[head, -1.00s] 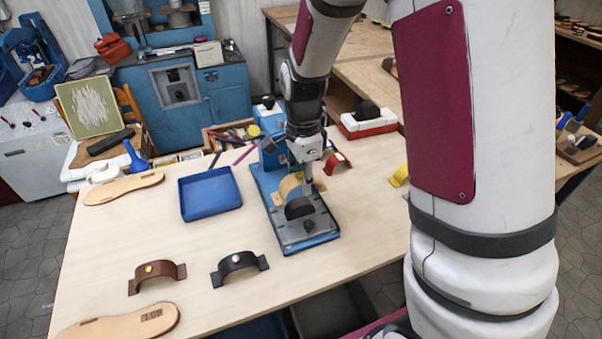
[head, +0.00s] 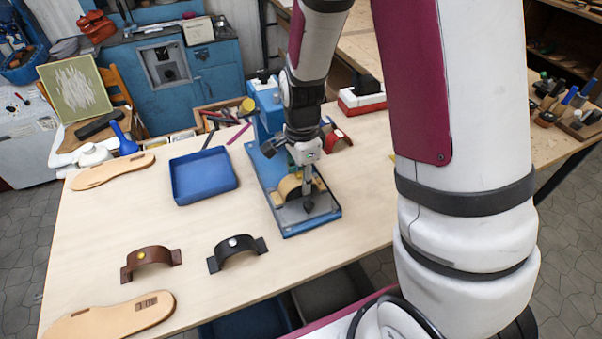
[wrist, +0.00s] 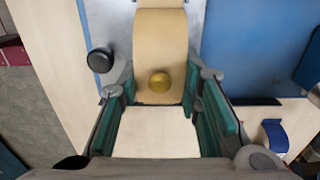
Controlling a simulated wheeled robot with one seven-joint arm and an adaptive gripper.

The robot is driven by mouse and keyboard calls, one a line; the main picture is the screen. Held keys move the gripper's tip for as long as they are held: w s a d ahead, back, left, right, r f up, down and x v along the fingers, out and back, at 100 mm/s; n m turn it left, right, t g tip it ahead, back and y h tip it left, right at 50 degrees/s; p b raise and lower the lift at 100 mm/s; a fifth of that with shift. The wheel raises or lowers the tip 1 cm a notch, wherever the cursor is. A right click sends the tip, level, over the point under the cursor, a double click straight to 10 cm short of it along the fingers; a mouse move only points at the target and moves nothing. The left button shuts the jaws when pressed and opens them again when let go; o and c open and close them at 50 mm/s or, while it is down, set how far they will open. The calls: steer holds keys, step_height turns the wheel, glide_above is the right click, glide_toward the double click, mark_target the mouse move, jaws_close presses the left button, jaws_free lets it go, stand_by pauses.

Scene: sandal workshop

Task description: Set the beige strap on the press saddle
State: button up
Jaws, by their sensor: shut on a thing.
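The beige strap (head: 289,186) is an arched band with a brass button, over the grey plate (head: 322,212) of the blue press. In the wrist view the strap (wrist: 160,40) lies between the teal finger pads. My gripper (head: 307,190) is shut on it; in the wrist view, my gripper (wrist: 163,95) has a finger on each side of the band. The black saddle is mostly hidden by the strap and gripper, with dark showing under the arch. I cannot tell whether the strap touches it. A black knob (head: 308,206) stands in front.
A blue tray (head: 203,176) lies left of the press. A brown strap (head: 151,258) and a black strap (head: 237,247) stand toward the front. Tan soles (head: 113,170) lie on the table (head: 90,225). The table between tray and front straps is clear.

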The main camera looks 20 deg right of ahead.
steer(key=shift+f, duration=0.25)
stand_by(0.7)
steer(key=o, duration=1.4)
steer(key=shift+r+p, duration=1.7)
steer(key=shift+r, duration=1.8)
